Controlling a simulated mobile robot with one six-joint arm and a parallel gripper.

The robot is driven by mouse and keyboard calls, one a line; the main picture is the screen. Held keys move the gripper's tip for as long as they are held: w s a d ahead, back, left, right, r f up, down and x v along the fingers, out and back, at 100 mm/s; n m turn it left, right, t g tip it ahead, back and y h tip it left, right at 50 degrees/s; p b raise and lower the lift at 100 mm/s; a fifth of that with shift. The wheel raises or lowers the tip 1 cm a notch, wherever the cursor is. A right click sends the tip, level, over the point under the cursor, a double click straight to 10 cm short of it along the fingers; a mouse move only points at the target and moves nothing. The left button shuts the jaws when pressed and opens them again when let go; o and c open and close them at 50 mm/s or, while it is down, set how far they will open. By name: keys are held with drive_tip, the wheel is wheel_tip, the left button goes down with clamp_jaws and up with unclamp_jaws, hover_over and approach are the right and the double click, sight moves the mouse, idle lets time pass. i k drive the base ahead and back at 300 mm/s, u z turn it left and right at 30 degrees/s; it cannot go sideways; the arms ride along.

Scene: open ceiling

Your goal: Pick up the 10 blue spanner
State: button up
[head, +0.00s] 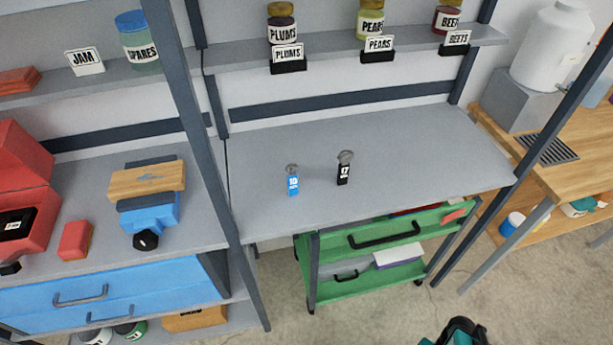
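The blue spanner marked 10 (292,182) stands on the grey worktop, left of the middle of the head view. Its handle is blue with white figures, and a grey metal head is at the top. A black spanner marked 17 (343,170) stands to its right, with a clear gap between them. The grey worktop (420,150) is otherwise bare. No gripper fingers show in this view. A black and teal part cut off at the bottom edge may be my arm, but I cannot tell.
Rack posts (197,130) stand left and right of the worktop. A shelf above holds labelled jars (371,18). A green drawer cart (375,240) stands under the front edge. A blue vise (150,212) and red toolbox (20,160) are on the left bench. Floor in front is clear.

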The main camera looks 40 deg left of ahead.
sight(292, 175)
drive_tip(key=z, duration=0.35)
drive_tip(key=k, duration=1.05)
drive_tip(key=u, duration=1.5)
drive_tip(key=i, duration=1)
drive_tip(key=u, duration=0.05)
